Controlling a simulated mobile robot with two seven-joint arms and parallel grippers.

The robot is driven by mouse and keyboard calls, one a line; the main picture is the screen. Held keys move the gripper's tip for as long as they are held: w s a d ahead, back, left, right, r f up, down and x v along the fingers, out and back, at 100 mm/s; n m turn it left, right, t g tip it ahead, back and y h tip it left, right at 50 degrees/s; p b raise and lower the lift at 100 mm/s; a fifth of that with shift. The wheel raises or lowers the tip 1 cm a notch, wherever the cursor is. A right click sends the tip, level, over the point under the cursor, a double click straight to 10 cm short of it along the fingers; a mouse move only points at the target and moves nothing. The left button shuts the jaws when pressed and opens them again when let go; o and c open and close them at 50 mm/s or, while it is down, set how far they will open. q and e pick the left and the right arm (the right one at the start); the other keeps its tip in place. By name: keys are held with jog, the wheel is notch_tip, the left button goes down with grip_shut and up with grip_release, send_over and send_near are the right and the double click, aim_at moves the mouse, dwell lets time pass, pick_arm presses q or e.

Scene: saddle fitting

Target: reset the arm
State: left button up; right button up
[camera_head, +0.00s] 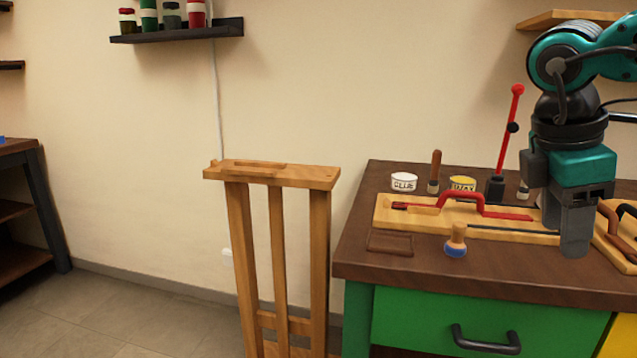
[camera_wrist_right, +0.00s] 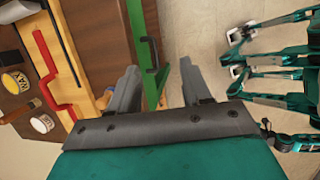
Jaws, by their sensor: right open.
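My right gripper (camera_head: 575,245) hangs with its fingers pointing down over the right part of the workbench (camera_head: 480,278). It also shows in the right wrist view (camera_wrist_right: 158,85), where the two grey fingers stand apart with nothing held between them. In the head view the fingers overlap the right end of a light wooden board (camera_head: 515,230); I cannot tell whether they touch it. My left gripper is in neither view.
On the bench are a red-handled tool (camera_head: 460,196), a glue pot (camera_head: 404,182), a wax tin (camera_head: 462,184), a blue-and-wood tool (camera_head: 456,242), a brown leather piece (camera_head: 390,244) and an upright red lever (camera_head: 511,125). A wooden stand (camera_head: 270,175) is left of it, with open floor further left.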

jog(key=s+a+f+m+t+y, duration=0.15)
jog(key=f+m+t+y, duration=0.45)
jog(key=f, duration=1.1)
jog(key=s+a+f+m+t+y, duration=0.15)
jog(key=f+m+t, duration=0.45)
jog(key=f, duration=1)
jog(key=s+a+f+g, duration=0.1)
jog(key=s+a+f, duration=0.2)
jog(key=a, duration=0.4)
jog(key=s+a+f+g, duration=0.1)
jog(key=s+a+f, duration=0.1)
jog(key=a+f, duration=0.35)
pick_arm(q)
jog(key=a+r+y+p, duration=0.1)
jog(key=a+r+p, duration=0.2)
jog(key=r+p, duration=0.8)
jog(key=p, duration=0.5)
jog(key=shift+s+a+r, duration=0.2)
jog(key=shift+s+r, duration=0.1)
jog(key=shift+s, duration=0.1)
pick_arm(e)
notch_tip(320, 180, up, 13)
jog(key=s+d+h, duration=0.1)
jog(key=d+h, duration=0.1)
jog(key=shift+s, duration=0.4)
